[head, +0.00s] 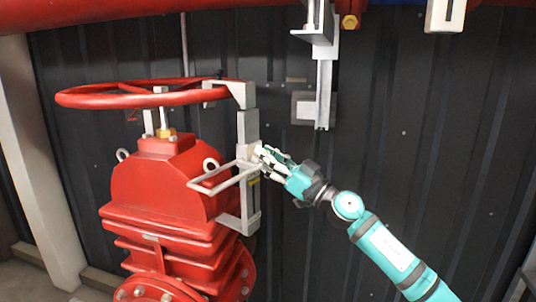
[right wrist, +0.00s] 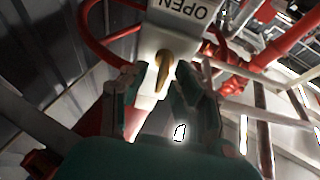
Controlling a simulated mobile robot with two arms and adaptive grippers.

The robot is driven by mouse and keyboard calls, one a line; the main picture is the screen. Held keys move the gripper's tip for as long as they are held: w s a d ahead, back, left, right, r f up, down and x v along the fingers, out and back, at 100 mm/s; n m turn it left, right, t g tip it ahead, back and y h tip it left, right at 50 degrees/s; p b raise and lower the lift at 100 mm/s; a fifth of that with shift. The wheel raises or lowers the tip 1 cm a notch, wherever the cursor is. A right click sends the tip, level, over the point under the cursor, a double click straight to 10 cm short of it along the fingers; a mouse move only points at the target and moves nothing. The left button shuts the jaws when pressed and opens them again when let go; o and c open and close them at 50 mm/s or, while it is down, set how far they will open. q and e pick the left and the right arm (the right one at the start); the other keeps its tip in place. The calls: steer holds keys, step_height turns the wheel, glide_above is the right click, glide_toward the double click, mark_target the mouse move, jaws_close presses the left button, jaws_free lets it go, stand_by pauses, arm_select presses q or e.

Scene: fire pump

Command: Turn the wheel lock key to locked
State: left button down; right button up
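The wheel lock is a grey metal bracket (head: 247,125) beside the red handwheel (head: 150,95), clamped near its rim. In the right wrist view, the pale lock body (right wrist: 170,38) carries an upside-down "OPEN" label (right wrist: 186,9). A brass-coloured key (right wrist: 165,68) stands out from its face. My right gripper (head: 264,153) is at the lock's right side in the head view. In the right wrist view, its two fingers (right wrist: 160,82) are apart on either side of the key, with visible gaps; contact is not clear. My left gripper is not in view.
The red valve body (head: 165,190) stands below the handwheel. A pale metal loop (head: 222,180) juts left from the lock. Another grey bracket (head: 323,90) hangs at upper centre. A dark corrugated wall (head: 420,130) is behind; the space right of the lock is otherwise clear.

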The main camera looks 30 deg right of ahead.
steer(key=shift+s+a+r, duration=0.1)
jaws_close()
